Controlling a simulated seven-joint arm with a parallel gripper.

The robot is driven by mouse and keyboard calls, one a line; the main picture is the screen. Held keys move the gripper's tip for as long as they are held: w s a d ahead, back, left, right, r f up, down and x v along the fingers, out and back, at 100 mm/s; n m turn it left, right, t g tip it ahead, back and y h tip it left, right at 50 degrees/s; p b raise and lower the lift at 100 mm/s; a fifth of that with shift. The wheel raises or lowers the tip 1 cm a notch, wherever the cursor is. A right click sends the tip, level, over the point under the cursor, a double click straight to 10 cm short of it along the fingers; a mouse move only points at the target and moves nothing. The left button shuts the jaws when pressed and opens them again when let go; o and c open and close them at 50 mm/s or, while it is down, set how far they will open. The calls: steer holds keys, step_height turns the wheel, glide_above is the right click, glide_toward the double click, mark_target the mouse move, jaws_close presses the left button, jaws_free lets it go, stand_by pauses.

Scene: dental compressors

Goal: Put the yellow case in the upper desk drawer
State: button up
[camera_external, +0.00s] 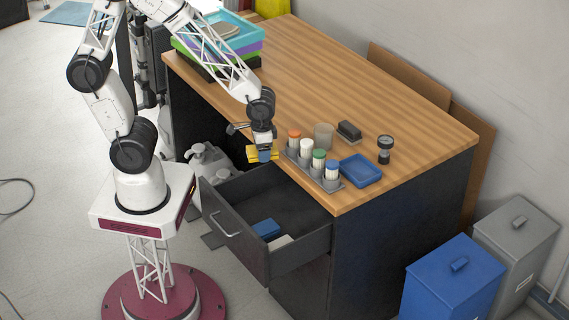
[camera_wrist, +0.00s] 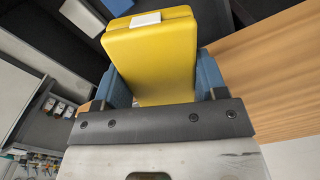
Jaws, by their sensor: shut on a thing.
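The yellow case (camera_external: 256,154) is held in my gripper (camera_external: 263,156), above the back part of the open drawer near the desk's front edge. In the wrist view the yellow case (camera_wrist: 152,58), with a white latch (camera_wrist: 146,19), sits between the two blue fingers of my gripper (camera_wrist: 158,80). The gripper is shut on it. The upper desk drawer (camera_external: 236,236) is pulled out. A blue item (camera_external: 266,229) and a pale item (camera_external: 280,242) lie in its front right part; the rest of its visible floor is bare.
A rack of capped bottles (camera_external: 318,171), a blue tray (camera_external: 360,171), a clear cup (camera_external: 323,136), a dark block (camera_external: 349,131) and a gauge (camera_external: 385,148) stand on the desk (camera_external: 400,100) right of my gripper. Stacked trays (camera_external: 222,40) stand at the far left.

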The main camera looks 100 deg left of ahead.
glide_above(264, 212)
step_height(264, 212, down, 21)
steer(key=shift+d+r, duration=0.1)
steer(key=shift+d, duration=0.05)
stand_by(0.3)
steer(key=shift+f, duration=2.1)
steer(key=shift+f, duration=0.15)
steer(key=o, duration=1)
step_height(264, 212, up, 12)
steer(key=shift+r, duration=0.2)
